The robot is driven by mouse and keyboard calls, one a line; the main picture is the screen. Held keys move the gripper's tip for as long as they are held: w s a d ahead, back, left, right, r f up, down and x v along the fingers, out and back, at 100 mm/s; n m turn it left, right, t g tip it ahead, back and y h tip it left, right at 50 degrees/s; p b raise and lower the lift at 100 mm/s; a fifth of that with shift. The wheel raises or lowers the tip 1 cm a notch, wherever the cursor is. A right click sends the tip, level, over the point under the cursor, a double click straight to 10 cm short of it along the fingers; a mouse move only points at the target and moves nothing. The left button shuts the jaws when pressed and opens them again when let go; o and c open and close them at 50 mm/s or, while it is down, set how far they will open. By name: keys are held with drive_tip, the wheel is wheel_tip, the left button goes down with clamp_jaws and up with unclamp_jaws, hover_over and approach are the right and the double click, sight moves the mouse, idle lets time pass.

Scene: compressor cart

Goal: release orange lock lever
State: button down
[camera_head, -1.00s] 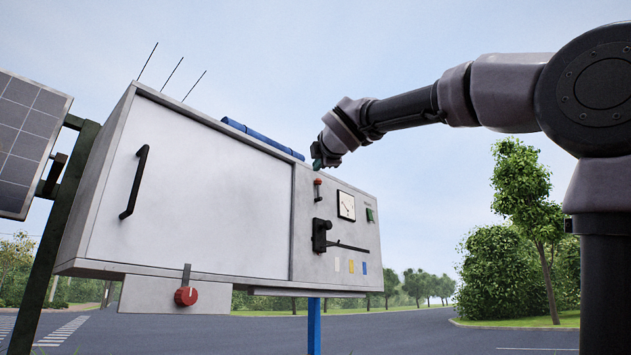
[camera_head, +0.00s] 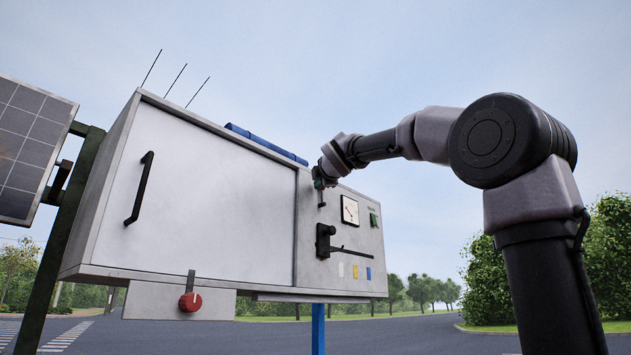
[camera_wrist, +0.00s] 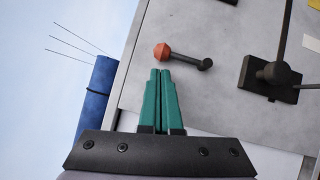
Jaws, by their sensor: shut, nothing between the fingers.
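The lock lever shows in the wrist view as an orange-red faceted knob (camera_wrist: 162,52) on a short dark rod (camera_wrist: 188,60), fixed to the grey panel. My gripper (camera_wrist: 161,72) has two green fingers closed together and empty. In the wrist picture its tips are just below the knob; whether they touch it I cannot tell. In the head view my gripper (camera_head: 319,182) is at the upper left of the control panel (camera_head: 340,260), and it hides the orange knob there.
A black handle with a long bar (camera_head: 325,241) sits lower on the panel, near a gauge (camera_head: 349,210) and a green switch (camera_head: 373,220). A blue roll (camera_head: 265,143) lies on top of the cabinet. A red knob (camera_head: 190,302) hangs below the door.

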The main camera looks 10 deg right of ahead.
drive_tip(key=shift+w+d+r, duration=0.1)
drive_tip(key=shift+w+d, duration=0.15)
